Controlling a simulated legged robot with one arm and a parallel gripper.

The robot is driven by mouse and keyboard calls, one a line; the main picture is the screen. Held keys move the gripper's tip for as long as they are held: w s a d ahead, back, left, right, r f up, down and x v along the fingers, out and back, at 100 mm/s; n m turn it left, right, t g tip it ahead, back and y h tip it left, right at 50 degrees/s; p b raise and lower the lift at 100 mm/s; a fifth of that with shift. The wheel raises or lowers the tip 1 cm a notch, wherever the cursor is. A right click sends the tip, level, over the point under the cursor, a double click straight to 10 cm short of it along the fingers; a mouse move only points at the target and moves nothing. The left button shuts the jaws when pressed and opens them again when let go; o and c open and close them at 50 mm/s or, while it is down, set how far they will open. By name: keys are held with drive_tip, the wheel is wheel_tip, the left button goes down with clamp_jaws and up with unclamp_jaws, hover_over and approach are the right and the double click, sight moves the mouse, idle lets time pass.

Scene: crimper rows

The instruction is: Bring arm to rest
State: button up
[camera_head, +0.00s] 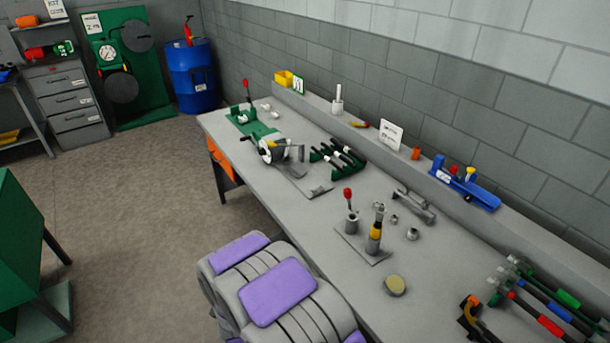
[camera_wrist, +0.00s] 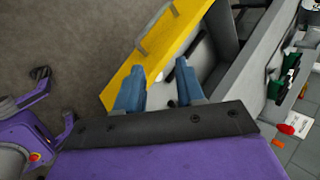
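My gripper (camera_wrist: 160,78) shows in the wrist view with its two blue fingers apart and nothing visibly held between them. Beyond the fingers is a pulled-out drawer with a yellow front (camera_wrist: 140,70) and a bar handle; I cannot tell whether a finger touches it. In the head view the gripper is not visible. The grey and purple part at the bottom middle there is my own body. An orange drawer front (camera_head: 221,160) shows under the far left end of the workbench (camera_head: 300,215).
The bench holds a crimper with a red knob (camera_head: 348,195), a green rack (camera_head: 338,157), a blue tool holder (camera_head: 466,185) and coloured-handled tools (camera_head: 550,300). A green cabinet (camera_head: 20,245) stands left. Open floor (camera_head: 150,200) lies between; a blue drum (camera_head: 192,78) stands behind.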

drive_tip(key=s+d+r+n+g, duration=0.2)
drive_tip(key=s+d+r+n, duration=0.25)
drive_tip(key=d+r, duration=0.4)
drive_tip(key=s+d+r+n+g, duration=0.3)
drive_tip(key=d+r+n, duration=0.2)
drive_tip(key=r, duration=0.7)
drive_tip(key=s+d+r+n+g, duration=0.2)
drive_tip(key=s+d+r, duration=0.4)
drive_tip(key=s, duration=0.5)
drive_tip(key=s+d+r+n+g+h, duration=0.1)
drive_tip(key=s+d+r+n, duration=0.4)
drive_tip(key=s+d, duration=0.5)
drive_tip(key=shift+s+d+r+g+h, duration=0.3)
drive_tip(key=shift+s+r+g, duration=0.2)
drive_tip(key=shift+s, duration=0.55)
drive_tip(key=shift+n, duration=0.25)
